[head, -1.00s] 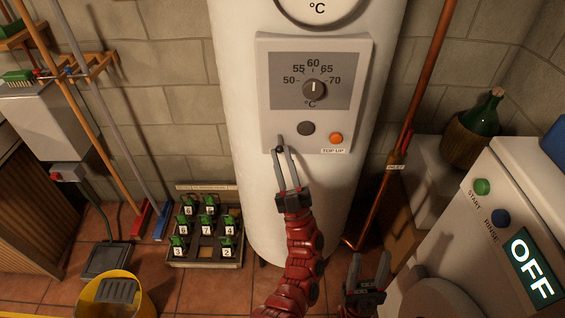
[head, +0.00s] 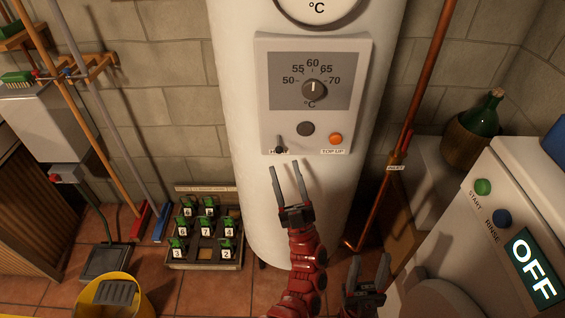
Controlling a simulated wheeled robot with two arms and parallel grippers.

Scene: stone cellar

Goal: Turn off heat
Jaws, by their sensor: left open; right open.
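The white boiler (head: 300,220) bears a grey control panel (head: 264,100). At the panel's lower left is a small lever switch (head: 279,143). Its dark tip seems to point down and covers part of a label, of which only an "H" reads. My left gripper (head: 287,167) is open and empty, its fingertips just below the panel's lower edge in the picture and seemingly apart from the switch. My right gripper (head: 370,262) is open and empty, low down right of the boiler.
The panel also has a temperature dial (head: 314,90) near 60, a dark round button (head: 306,129) and an orange TOP UP button (head: 336,139). A copper pipe (head: 420,95) and a white machine reading OFF (head: 532,268) stand right. A crate (head: 206,265) and yellow bucket (head: 135,292) are left.

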